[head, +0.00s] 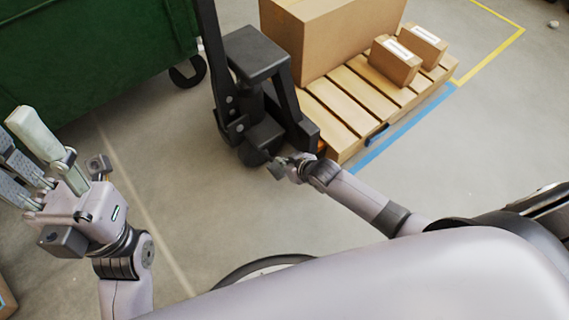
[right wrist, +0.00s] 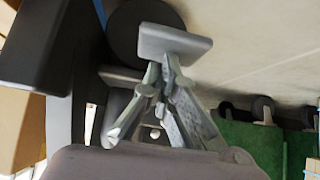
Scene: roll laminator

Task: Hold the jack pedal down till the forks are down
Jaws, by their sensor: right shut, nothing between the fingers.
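The dark pallet jack (head: 258,55) stands at the near end of a wooden pallet (head: 345,115) in the head view. Its forks are hidden under the pallet, so their height cannot be told. The jack pedal (right wrist: 175,42) is a flat grey plate in front of a dark wheel in the right wrist view. My right gripper (head: 277,167) is low beside the jack's base. In the right wrist view its closed fingertips (right wrist: 162,60) are at the pedal's lower edge; they appear to touch it. My left gripper (head: 28,145) is raised at the left, away from the jack.
A large cardboard box (head: 325,40) and two small labelled boxes (head: 396,62) (head: 424,46) sit on the pallet. A green wheeled bin (head: 90,55) stands at the upper left. Blue (head: 405,130) and yellow (head: 495,50) floor lines run beside the pallet. Floor left of the jack is clear.

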